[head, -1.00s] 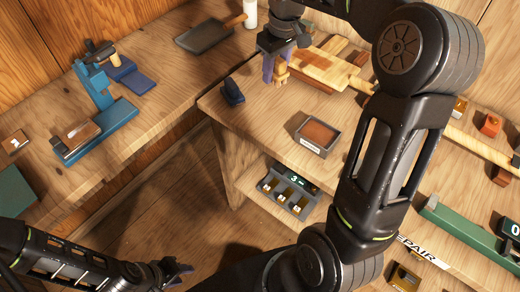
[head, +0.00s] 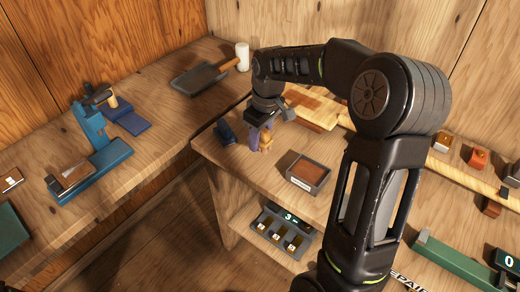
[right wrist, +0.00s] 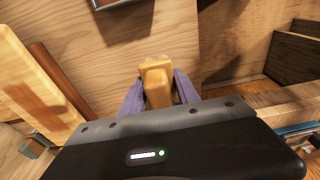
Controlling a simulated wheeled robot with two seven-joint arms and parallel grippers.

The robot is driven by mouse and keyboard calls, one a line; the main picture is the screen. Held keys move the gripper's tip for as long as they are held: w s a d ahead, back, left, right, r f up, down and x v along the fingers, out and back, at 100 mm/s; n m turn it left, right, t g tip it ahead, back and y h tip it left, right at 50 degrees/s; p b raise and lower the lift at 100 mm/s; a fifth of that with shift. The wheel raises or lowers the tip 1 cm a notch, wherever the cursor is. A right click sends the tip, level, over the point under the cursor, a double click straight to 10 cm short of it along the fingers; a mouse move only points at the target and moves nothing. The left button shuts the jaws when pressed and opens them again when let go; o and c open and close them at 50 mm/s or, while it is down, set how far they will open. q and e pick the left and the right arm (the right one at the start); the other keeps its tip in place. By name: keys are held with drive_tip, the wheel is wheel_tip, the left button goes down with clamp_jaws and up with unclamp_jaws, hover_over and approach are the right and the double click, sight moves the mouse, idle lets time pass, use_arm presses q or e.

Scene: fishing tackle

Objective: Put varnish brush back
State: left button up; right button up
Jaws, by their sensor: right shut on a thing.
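My right gripper (head: 260,138) has purple fingers and is shut on a yellow-tan wooden piece (head: 266,141), which looks like the varnish brush's handle. In the right wrist view the piece (right wrist: 156,82) is upright between the two purple fingers (right wrist: 158,92). Its lower end and any bristles are hidden. The gripper is low over the back left part of the right-hand bench, just right of a small dark blue block or holder (head: 226,131). I cannot tell whether the piece touches the bench. My left gripper is out of view.
A grey tray with brown filling (head: 306,172) stands in front and to the right of the gripper. A wooden board (head: 312,108) lies behind. A dark dustpan-like tool (head: 200,79) and a white cylinder (head: 242,56) are on the left bench. Bare bench (head: 235,160) shows in front.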

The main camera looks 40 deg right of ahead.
sight(264, 130)
drive_tip(key=shift+f, duration=0.5)
drive_tip(key=shift+f, duration=0.1)
drive_tip(key=shift+f, duration=1.75)
drive_tip(key=shift+f, duration=0.2)
drive_tip(key=o, duration=1.2)
drive_tip(key=shift+r, duration=0.15)
drive_tip(key=r, duration=0.4)
drive_tip(key=s+r, duration=0.1)
drive_tip(key=r, duration=0.7)
drive_tip(key=shift+s+d, duration=0.2)
